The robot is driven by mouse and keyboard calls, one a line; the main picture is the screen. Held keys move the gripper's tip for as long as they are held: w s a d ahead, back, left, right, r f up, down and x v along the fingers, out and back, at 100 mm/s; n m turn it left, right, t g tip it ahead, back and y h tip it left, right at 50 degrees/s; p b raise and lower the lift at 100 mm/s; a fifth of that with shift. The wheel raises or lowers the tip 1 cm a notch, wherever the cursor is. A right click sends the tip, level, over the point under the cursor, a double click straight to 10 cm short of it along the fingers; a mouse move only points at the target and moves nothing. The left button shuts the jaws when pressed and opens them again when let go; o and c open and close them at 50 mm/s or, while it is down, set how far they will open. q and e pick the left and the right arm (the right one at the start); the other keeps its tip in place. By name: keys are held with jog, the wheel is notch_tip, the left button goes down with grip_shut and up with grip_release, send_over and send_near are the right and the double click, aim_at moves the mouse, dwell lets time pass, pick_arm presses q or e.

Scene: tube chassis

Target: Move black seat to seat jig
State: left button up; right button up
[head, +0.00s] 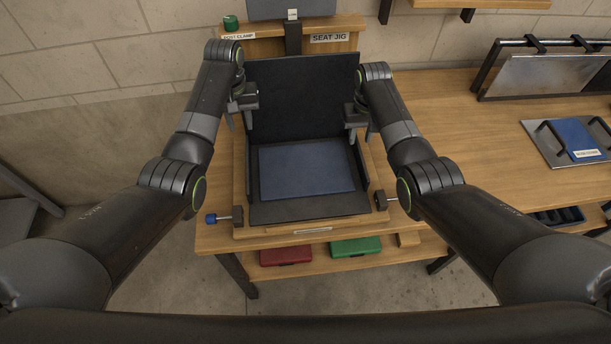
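The black seat (300,95) has an upright back panel and a flat base with a dark front strip (310,207). A dark blue pad (306,167) lies in its middle. It stands in the wooden frame of the seat jig (240,190), with the label "SEAT JIG" (329,38) behind. My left gripper (240,122) is at the left edge of the back panel, fingers apart. My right gripper (359,130) is at the right edge, fingers also apart. Whether either finger touches the seat is too small to tell.
A blue-ended clamp (212,218) and a dark clamp knob (381,200) flank the jig's front. A green knob (231,22) stands behind left. A metal plate with a blue block (575,138) and a rack (545,75) are right. Bare tabletop (450,115) lies between.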

notch_tip(320, 180, up, 7)
dwell(0.3)
jog(key=shift+s+f, duration=0.1)
jog(key=shift+f, duration=0.1)
dwell(0.3)
